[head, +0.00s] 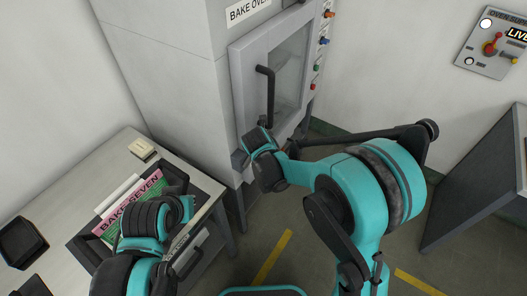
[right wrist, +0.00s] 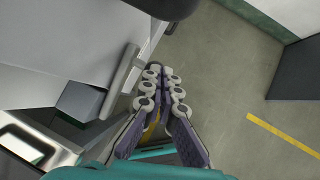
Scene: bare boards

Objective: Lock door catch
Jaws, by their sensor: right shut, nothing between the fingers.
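The grey bake oven door (head: 248,85) appears closed in the head view, with a black vertical handle (head: 267,95) and a glass window. A grey latch-like bar (right wrist: 124,80) stands at the oven's edge in the right wrist view. I cannot tell for certain that it is the catch, or its position. My right gripper (right wrist: 163,75) is shut and empty, its fingers just right of that bar with a small apparent gap.
Coloured knobs line the oven's right side. A wall panel (head: 493,45) and grey cabinet (head: 480,185) stand right. Floor between is clear.

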